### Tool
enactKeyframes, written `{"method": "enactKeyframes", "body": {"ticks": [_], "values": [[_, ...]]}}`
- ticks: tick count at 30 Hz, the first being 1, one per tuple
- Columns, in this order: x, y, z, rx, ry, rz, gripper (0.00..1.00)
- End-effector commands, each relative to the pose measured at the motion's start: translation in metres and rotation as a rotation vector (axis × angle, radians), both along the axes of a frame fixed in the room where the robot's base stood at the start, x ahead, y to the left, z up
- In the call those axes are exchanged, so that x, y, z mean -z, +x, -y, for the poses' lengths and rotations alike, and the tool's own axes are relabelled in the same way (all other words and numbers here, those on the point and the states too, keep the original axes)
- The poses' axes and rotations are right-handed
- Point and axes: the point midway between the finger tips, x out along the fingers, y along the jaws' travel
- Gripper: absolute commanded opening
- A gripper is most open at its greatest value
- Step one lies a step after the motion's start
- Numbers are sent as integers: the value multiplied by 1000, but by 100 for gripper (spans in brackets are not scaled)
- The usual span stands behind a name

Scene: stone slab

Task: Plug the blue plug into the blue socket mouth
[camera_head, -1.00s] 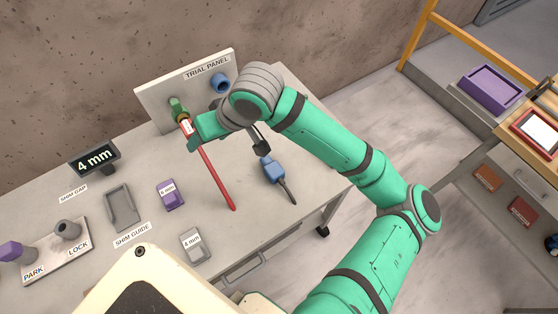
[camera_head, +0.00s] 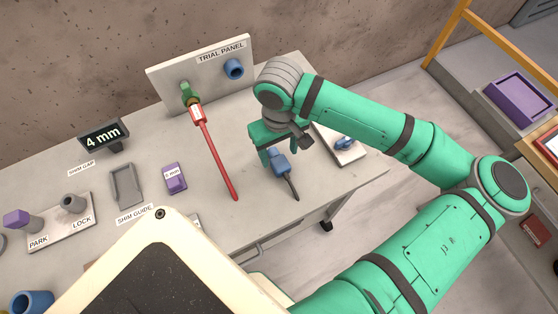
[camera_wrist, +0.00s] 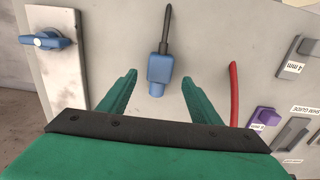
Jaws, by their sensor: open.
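The blue plug (camera_head: 281,163) lies on the stone slab with its dark cable trailing toward the front edge. In the wrist view the plug (camera_wrist: 161,70) sits ahead of and between the fingertips, apart from both. My gripper (camera_head: 275,156) is open and empty, above and close to the plug; it also shows in the wrist view (camera_wrist: 158,78). The blue socket mouth (camera_head: 234,69) is on the upright trial panel (camera_head: 160,78), below its label. A green socket (camera_head: 187,91) on the panel's left has a red-cabled plug (camera_head: 197,115) at it.
A pale plate with a blue handle (camera_head: 346,142) lies right of the gripper. A red cable (camera_head: 220,163) runs left of the plug. Farther left are a purple shim (camera_head: 175,178), a grey guide (camera_head: 124,186) and a display (camera_head: 104,136).

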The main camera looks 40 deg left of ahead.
Motion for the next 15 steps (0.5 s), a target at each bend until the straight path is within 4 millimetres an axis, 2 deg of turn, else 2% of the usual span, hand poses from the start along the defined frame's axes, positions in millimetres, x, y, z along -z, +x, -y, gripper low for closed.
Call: {"method": "enactKeyframes", "body": {"ticks": [5,12,15], "values": [[14,1,0,2,0,0,58],[46,1,-4,-5,0,-1,58],[52,1,-4,-6,1,0,58]]}}
